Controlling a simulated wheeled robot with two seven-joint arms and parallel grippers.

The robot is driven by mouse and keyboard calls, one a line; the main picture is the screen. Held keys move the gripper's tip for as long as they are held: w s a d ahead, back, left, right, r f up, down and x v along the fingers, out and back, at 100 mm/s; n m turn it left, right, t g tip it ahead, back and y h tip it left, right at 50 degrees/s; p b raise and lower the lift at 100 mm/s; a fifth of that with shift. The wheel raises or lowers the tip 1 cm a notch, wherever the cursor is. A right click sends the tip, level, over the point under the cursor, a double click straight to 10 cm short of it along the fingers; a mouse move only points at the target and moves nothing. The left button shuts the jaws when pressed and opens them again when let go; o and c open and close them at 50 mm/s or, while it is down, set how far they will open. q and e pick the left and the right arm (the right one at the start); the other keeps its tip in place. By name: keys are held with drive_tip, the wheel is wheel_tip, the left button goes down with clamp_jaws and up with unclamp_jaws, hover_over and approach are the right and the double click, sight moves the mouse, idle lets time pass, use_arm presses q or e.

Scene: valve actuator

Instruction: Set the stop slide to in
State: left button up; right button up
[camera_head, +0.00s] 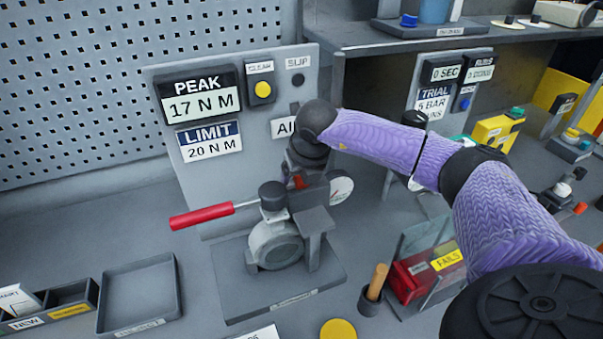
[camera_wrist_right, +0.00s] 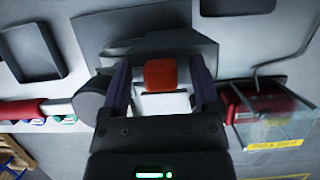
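The orange-red knob (camera_wrist_right: 160,74), which I take for the stop slide's, sits between the two fingers of my right gripper (camera_wrist_right: 162,84) in the right wrist view. A gap shows on each side of the knob, so the fingers are open and not pressed on it. In the head view my right gripper (camera_head: 304,170) points down at the test stand, and only a bit of orange-red shows by it. The slide's track and in/out marks cannot be made out. My left gripper is not in view.
A valve (camera_head: 275,245) with a long red handle (camera_head: 202,216) stands just below the gripper, with a gauge (camera_head: 341,188) beside it. The panel (camera_head: 240,175) reads PEAK 17 N M and LIMIT 20 N M. The reject tray (camera_head: 140,295) is empty. A red fails box (camera_head: 408,282) stands right.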

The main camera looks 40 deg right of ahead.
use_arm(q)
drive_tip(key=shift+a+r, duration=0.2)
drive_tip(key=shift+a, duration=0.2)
use_arm(e)
drive_tip(key=v, duration=1)
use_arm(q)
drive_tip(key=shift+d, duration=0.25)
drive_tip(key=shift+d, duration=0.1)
